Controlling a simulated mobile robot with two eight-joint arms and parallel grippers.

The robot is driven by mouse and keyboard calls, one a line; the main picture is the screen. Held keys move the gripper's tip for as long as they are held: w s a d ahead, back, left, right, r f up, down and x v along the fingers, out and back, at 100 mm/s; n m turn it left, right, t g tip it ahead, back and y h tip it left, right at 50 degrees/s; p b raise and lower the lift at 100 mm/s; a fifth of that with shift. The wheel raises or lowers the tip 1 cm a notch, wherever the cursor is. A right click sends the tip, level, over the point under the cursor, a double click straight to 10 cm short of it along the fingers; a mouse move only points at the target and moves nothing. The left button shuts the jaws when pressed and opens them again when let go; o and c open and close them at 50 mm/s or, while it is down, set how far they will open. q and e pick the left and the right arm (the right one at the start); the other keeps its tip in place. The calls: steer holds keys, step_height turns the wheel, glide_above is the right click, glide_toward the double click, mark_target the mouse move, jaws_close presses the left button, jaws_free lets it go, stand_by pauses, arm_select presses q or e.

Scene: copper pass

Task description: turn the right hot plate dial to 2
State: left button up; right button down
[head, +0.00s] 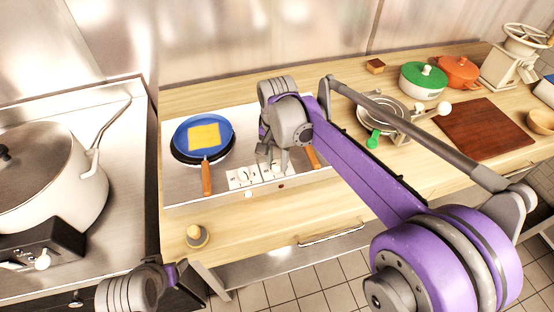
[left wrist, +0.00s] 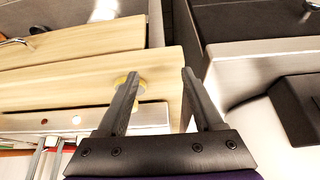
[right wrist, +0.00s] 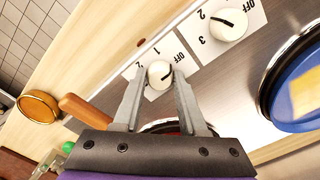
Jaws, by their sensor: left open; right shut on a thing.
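The hot plate (head: 185,185) is a steel unit on the wooden counter, with two white dials on its front. The right dial (right wrist: 159,74) is white with a dark pointer mark. Labels OFF, 1 and part of a 2 show around it; its exact setting is hard to read. My right gripper (right wrist: 160,78) is shut on this dial, one finger on each side; it also shows in the head view (head: 276,163), hiding much of the dial. The left dial (right wrist: 228,25) stands free beside it. My left gripper (left wrist: 160,75) is open and empty near the counter's front edge.
A blue pan (head: 186,140) with a yellow slab sits on the left burner. A yellow-topped knob-like object (head: 196,236) stands on the counter front. A large white pot (head: 45,170) is at left. A wooden handle (right wrist: 85,108) lies close to my right gripper.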

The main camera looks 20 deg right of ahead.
steer(key=shift+n, duration=0.4)
steer(key=n, duration=1)
steer(key=shift+n+b, duration=0.35)
steer(key=shift+n, duration=0.05)
steer(key=n, duration=1.2)
steer(key=shift+c, duration=2.3)
jaws_free()
steer(key=shift+r, duration=0.15)
